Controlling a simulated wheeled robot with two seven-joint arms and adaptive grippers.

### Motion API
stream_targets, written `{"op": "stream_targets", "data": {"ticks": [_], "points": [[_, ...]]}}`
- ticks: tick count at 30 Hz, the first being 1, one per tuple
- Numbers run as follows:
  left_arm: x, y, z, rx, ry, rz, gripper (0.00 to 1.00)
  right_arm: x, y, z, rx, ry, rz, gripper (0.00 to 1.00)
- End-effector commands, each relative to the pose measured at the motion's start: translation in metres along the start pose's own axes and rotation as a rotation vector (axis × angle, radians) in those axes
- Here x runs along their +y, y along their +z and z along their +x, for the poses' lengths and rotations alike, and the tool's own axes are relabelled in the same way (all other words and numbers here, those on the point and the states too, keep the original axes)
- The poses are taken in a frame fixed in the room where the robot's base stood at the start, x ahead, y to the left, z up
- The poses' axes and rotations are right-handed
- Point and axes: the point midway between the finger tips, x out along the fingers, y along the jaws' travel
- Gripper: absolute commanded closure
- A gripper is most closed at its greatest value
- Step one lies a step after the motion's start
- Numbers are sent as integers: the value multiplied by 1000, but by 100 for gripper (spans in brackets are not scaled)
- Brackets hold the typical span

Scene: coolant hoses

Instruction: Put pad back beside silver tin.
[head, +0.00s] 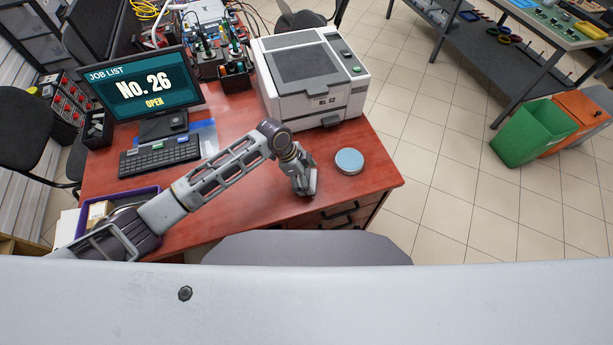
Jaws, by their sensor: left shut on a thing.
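A round silver tin (349,169) with a light blue top stands near the right front part of the red desk. My left gripper (307,190) is just left of the tin, low over the desk and apart from it. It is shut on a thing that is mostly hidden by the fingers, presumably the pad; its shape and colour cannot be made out. I cannot tell whether the held thing touches the desk. My right gripper is not in view.
The red desk (245,205) is bare in front of the gripper and around the tin. A white printer (315,75) stands behind, a keyboard (160,156) and monitor (142,88) to the left. A purple tray (118,208) lies under my left arm. A grey chair (308,248) is at the front edge.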

Motion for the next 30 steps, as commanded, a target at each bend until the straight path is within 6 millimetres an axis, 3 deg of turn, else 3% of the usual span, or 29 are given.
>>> {"op": "stream_targets", "data": {"ticks": [5, 6, 9, 23, 30], "points": [[0, 1, 2, 0, 0, 0, 38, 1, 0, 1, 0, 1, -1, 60], [0, 1, 2, 0, 0, 0, 12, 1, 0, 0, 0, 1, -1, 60], [0, 1, 2, 0, 0, 0, 0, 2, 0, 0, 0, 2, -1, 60], [0, 0, 0, 0, 0, 0, 0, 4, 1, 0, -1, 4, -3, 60], [-1, 0, -15, 2, -2, -1, 0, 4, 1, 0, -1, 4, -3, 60]]}}
